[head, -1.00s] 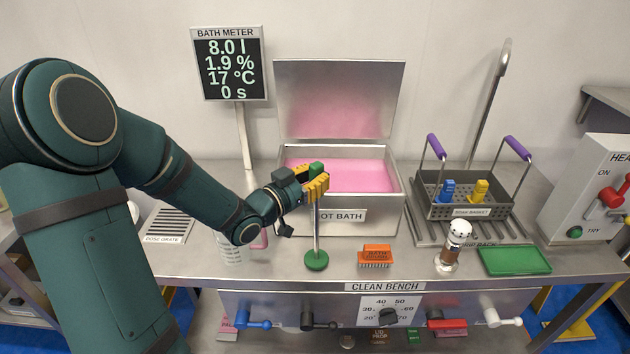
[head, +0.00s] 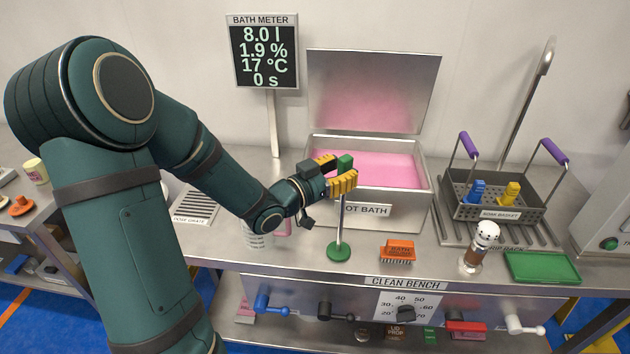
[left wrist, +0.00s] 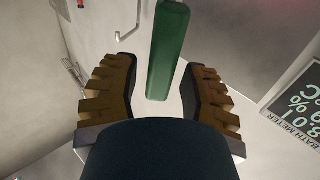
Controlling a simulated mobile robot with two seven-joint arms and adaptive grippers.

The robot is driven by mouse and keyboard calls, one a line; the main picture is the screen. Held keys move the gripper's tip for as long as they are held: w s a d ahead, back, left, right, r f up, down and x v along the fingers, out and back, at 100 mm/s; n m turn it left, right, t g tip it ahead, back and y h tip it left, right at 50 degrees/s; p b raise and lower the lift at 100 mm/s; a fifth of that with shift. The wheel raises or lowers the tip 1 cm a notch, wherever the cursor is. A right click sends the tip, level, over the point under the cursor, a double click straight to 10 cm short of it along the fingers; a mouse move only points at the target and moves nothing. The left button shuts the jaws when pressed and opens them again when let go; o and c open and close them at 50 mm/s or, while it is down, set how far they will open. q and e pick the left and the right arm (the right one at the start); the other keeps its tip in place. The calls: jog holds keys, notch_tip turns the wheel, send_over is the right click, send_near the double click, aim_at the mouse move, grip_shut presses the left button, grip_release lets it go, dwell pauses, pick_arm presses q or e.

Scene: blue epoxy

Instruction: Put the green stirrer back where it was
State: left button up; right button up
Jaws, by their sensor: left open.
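The green stirrer (head: 341,214) stands upright on the bench in front of the hot bath (head: 432,194), its round green foot on the steel top. Its green grip is at the top, level with my left gripper (head: 338,175). The left gripper's yellow-padded fingers are open on either side of the grip. In the left wrist view, the green grip (left wrist: 168,50) lies between the open fingers (left wrist: 160,90), with gaps on both sides. My right gripper is not in view.
Pink liquid (head: 378,168) fills the bath, whose lid (head: 372,88) is up. A dose grate (head: 195,206) is at left.

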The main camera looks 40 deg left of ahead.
pick_arm(q)
jog(key=b+v, duration=0.5)
jog(key=v, duration=0.6)
jog(key=shift+f, duration=0.1)
jog(key=w+d+f+n+g, duration=0.2)
jog(key=d+f, duration=0.1)
jog(key=f, duration=0.5)
jog(key=w+d+f+n+g+y, duration=0.1)
jog(key=w+d+f+g, duration=0.2)
jog(key=f, duration=0.4)
jog(key=w+d+f+n+g, duration=0.2)
jog(key=d+f, duration=0.2)
jog(key=f, duration=0.4)
jog(key=s+d+f+g, duration=0.8)
jog(key=s+d+f, duration=0.4)
jog(key=d+f, duration=0.3)
jog(key=shift+f+m+g, duration=0.3)
jog(key=shift+f, duration=0.1)
